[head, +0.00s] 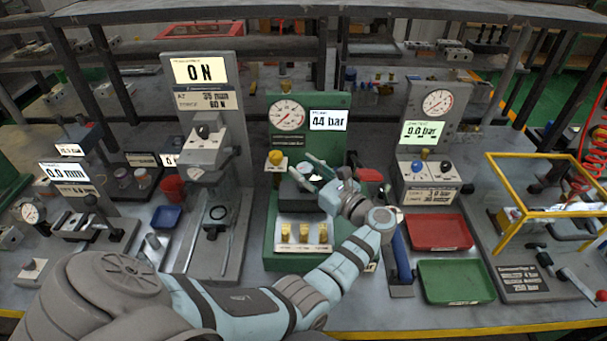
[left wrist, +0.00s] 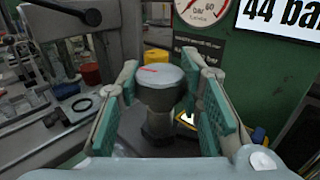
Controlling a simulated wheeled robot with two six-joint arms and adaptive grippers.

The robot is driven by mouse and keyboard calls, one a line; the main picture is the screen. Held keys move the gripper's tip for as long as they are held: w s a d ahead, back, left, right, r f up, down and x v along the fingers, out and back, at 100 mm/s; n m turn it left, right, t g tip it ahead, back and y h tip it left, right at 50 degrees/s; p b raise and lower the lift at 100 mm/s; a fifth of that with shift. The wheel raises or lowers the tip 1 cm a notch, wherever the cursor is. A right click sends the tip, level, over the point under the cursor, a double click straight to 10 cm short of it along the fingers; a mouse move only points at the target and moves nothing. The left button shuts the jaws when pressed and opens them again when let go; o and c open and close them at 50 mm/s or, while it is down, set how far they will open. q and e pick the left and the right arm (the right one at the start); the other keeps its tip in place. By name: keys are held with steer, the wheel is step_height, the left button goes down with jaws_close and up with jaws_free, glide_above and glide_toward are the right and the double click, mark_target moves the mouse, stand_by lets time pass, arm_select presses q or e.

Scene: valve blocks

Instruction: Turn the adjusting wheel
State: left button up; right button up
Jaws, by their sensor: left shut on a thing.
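The adjusting wheel (left wrist: 160,80) is a grey round knob with a red mark on top, on a dark stem, in the left wrist view. In the head view the wheel (head: 306,170) shows small on the green valve station (head: 333,237). My left gripper (left wrist: 162,82) has its green-padded fingers on both sides of the wheel and is shut on it. In the head view my left gripper (head: 302,169) reaches in from the lower right of the wheel. The display (head: 329,120) reads 44 bar beside a dial gauge (head: 287,115). My right gripper is not in view.
A yellow knob (head: 276,157) stands just left of the wheel. A grey station (head: 428,128) showing 0.0 bar is at right. Red (head: 440,233) and green (head: 456,282) trays lie right of my arm. A grey press (head: 208,130) stands at left.

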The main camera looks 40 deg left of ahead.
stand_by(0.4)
arm_select(q)
steer(key=o, duration=1.2)
steer(key=shift+a, duration=0.1)
